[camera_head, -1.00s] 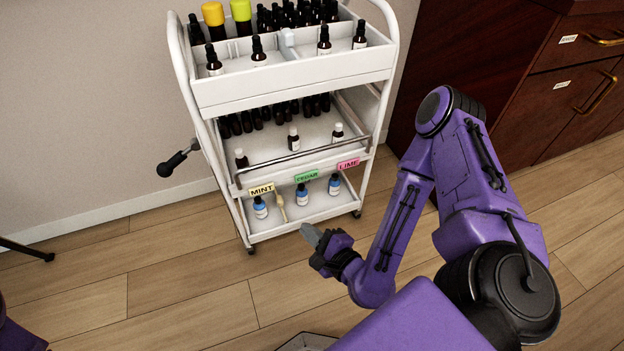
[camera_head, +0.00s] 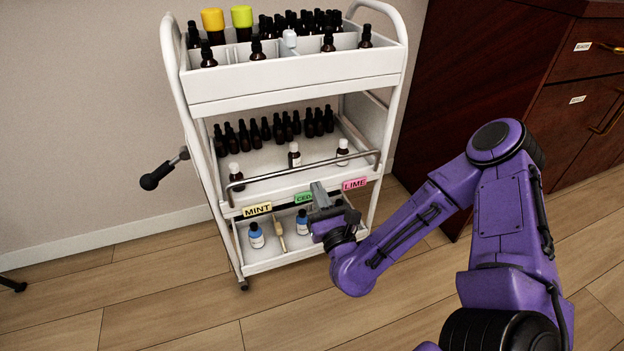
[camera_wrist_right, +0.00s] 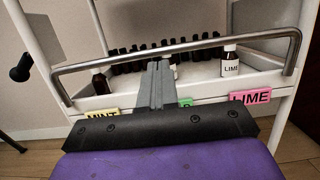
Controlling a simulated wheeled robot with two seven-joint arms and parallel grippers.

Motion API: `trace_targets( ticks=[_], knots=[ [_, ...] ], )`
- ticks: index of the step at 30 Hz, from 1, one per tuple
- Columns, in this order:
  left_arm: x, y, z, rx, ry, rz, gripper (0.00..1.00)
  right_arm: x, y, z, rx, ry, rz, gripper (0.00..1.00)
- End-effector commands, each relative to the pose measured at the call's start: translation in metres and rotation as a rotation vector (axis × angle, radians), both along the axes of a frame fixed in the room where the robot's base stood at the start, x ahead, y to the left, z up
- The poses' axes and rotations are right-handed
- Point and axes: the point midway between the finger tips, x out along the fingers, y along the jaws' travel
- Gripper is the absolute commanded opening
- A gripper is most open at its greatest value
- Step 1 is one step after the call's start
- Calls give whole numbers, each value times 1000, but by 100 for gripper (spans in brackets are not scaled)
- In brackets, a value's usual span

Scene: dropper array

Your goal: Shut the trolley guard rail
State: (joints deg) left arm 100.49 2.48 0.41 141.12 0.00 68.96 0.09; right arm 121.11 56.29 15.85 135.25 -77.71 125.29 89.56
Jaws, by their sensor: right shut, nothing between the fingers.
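The white trolley (camera_head: 290,88) stands against the wall. Its guard rail (camera_head: 300,172) is a bent metal bar across the front of the middle shelf; it also shows in the right wrist view (camera_wrist_right: 180,48). The bar appears to stand out from the shelf front; I cannot tell its exact angle. My right gripper (camera_head: 319,189) is shut and empty, pointing at the trolley just below the bar. In the right wrist view its fingertips (camera_wrist_right: 158,64) end just under the middle of the bar; I cannot tell whether they touch. My left gripper is out of view.
White-capped bottles (camera_head: 294,155) and dark bottles (camera_head: 265,130) stand on the middle shelf. Labels MINT (camera_head: 257,210) and LIME (camera_head: 355,184) hang below. A black-handled lever (camera_head: 158,176) sticks out left. A dark cabinet (camera_head: 470,90) stands right. The floor in front is clear.

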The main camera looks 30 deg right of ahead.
Motion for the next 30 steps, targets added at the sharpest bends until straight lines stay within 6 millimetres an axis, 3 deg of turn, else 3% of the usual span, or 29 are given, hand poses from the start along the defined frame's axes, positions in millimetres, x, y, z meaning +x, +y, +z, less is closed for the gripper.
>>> trace_targets(
  ticks=[3, 9, 30],
  knots=[
    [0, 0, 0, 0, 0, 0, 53, 20, -5, 5, -2, -2, -1, 0],
    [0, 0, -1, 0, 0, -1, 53, 37, -9, 9, -1, 0, 1, 0],
    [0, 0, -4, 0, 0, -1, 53, 41, -8, 8, 0, 1, 4, 0]
  ],
)
